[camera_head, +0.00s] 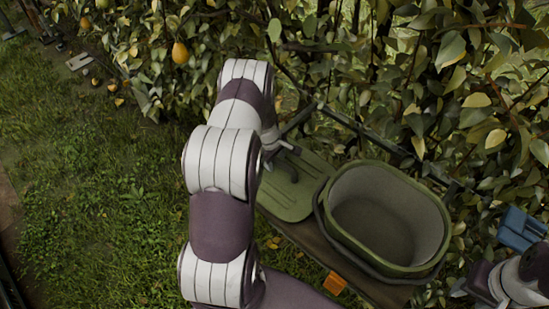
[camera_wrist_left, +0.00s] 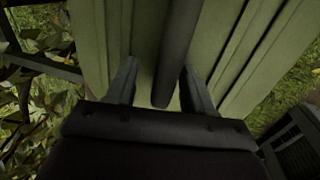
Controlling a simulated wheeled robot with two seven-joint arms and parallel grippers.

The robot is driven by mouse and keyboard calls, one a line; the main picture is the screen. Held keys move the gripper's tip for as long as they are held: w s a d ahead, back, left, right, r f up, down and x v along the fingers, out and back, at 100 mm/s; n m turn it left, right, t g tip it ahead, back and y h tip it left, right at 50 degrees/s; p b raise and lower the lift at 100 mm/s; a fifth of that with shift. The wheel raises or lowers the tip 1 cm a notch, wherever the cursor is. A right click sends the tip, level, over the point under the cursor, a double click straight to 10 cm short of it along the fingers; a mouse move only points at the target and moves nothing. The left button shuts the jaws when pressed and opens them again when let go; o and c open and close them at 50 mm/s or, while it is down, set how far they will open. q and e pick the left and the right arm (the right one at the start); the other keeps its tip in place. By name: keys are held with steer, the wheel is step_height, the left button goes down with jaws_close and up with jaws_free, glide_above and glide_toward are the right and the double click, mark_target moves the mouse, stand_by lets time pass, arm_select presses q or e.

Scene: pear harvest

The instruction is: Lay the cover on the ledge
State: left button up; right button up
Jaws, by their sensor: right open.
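The green cover (camera_head: 290,200) lies flat on the brown ledge (camera_head: 318,243), left of the open green oval bin (camera_head: 333,200). In the left wrist view, the ribbed cover (camera_wrist_left: 232,65) fills the middle with a dark handle bar (camera_wrist_left: 178,50) across it. My left gripper (camera_head: 283,152) is above the cover, partly hidden by my arm. Its fingers (camera_wrist_left: 158,88) stand apart with the bar between them; a gap shows beside the left finger. My right gripper (camera_head: 462,287) is at the lower right edge, open and away from the cover.
An orange object (camera_head: 334,283) lies at the ledge's front edge. A blue object (camera_head: 521,229) is at the right. Leafy trellis with pears (camera_head: 180,53) runs behind the ledge. Grass (camera_head: 110,200) is open on the left.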

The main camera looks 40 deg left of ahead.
arm_select(q)
step_height(320, 180, up, 12)
steer(key=s, duration=0.2)
steer(key=s+d+r+m, duration=0.2)
steer(key=d+r+m, duration=0.15)
steer(key=d, duration=0.25)
steer(key=s+d+r+m, duration=0.2)
steer(key=d+r+m, duration=0.1)
steer(key=d+m, duration=0.25)
steer(key=s+d+r+m, duration=0.3)
steer(key=s+d+m, duration=0.5)
steer(key=s+d, duration=0.1)
steer(key=shift+s+g, duration=0.4)
steer(key=shift+s, duration=0.25)
steer(key=shift+s, duration=0.1)
